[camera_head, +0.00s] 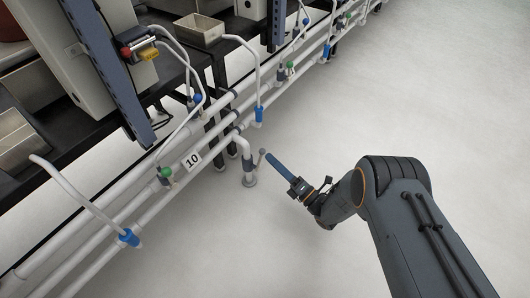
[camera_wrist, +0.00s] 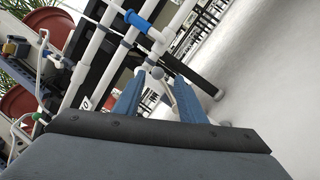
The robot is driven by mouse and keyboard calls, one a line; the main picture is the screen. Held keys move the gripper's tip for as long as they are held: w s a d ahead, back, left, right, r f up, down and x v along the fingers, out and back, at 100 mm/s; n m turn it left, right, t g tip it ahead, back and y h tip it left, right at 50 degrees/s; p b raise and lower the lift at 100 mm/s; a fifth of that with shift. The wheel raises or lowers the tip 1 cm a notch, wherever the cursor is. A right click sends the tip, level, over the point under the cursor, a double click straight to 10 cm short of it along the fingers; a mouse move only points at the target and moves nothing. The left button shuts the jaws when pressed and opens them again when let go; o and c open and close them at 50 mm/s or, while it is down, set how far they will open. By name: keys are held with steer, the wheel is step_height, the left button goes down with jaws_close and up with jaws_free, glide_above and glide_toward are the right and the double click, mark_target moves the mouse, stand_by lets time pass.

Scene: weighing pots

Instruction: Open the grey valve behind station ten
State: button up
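The number 10 label (camera_head: 192,160) hangs on the white pipes. To its right a pipe bends down to the floor in a grey-collared standpipe (camera_head: 248,168). A small grey ball-ended valve handle (camera_head: 262,152) stands out beside this pipe. My gripper (camera_head: 268,157) reaches in from the right, its blue fingers close to the handle. In the wrist view my gripper (camera_wrist: 159,77) has its two blue fingers spread apart. The grey ball (camera_wrist: 157,72) shows in line with the gap between the fingertips. I cannot tell whether it touches either finger.
A green-knobbed valve (camera_head: 166,173) sits left of the label and a blue-knobbed one (camera_head: 197,98) above it. Blue pipe fittings (camera_head: 259,114) stand close by. A dark bench with a metal tray (camera_head: 200,31) runs behind. The floor (camera_head: 400,90) to the right is clear.

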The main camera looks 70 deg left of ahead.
steer(key=shift+v, duration=0.95)
